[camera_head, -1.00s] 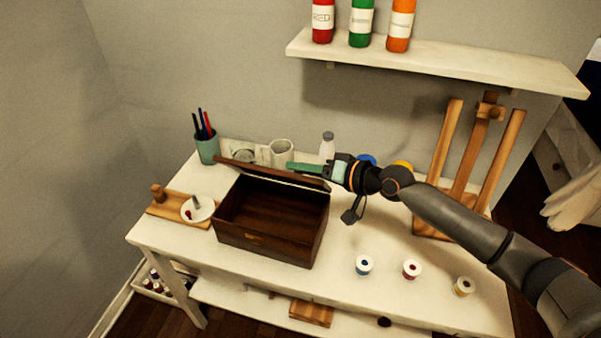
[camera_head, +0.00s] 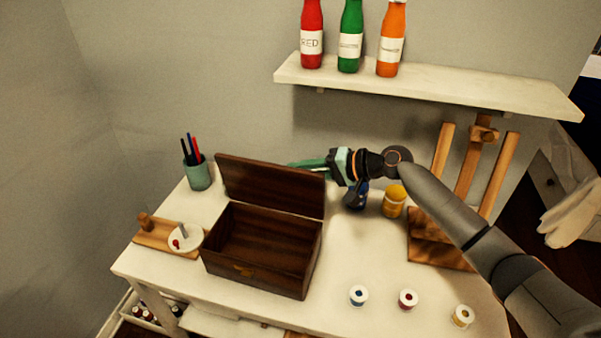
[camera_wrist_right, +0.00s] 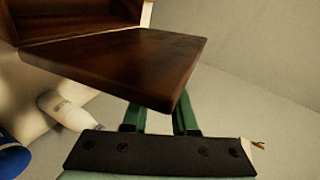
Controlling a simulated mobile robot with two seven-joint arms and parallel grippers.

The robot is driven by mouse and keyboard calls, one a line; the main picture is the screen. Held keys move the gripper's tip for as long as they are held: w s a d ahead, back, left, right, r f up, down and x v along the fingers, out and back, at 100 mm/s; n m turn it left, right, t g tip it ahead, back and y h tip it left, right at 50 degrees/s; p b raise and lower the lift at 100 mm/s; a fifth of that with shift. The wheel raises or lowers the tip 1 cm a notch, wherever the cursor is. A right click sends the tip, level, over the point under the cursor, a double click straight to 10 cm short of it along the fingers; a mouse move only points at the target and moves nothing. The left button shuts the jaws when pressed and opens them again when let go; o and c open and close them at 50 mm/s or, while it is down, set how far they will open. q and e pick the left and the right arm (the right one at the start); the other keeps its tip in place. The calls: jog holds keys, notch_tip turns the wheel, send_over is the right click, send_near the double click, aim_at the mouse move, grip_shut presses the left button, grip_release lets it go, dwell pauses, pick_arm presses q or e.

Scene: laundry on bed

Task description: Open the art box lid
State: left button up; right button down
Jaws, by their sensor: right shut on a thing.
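The dark brown wooden art box (camera_head: 250,278) stands on the white table, its empty interior showing. Its lid (camera_head: 270,185) stands roughly upright along the back edge of the box. My right gripper (camera_head: 308,164) reaches in from the right to the lid's right end, its fingertips partly hidden behind the lid. In the right wrist view, the green fingers of the gripper (camera_wrist_right: 160,117) meet the edge of the lid (camera_wrist_right: 125,65), and it is shut on the lid. The box also shows there (camera_wrist_right: 70,12). My left gripper is not in view.
A pen cup (camera_head: 198,175) and a wooden board with a white dish (camera_head: 186,239) stand left of the box. A yellow jar (camera_head: 394,202), an easel (camera_head: 440,240) and several small pots are to the right. A shelf (camera_head: 430,89) with bottles hangs above.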

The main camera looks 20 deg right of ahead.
jog(key=c, duration=0.7)
grip_release()
jog(key=shift+b+v, duration=0.8)
jog(key=shift+v, duration=5.45)
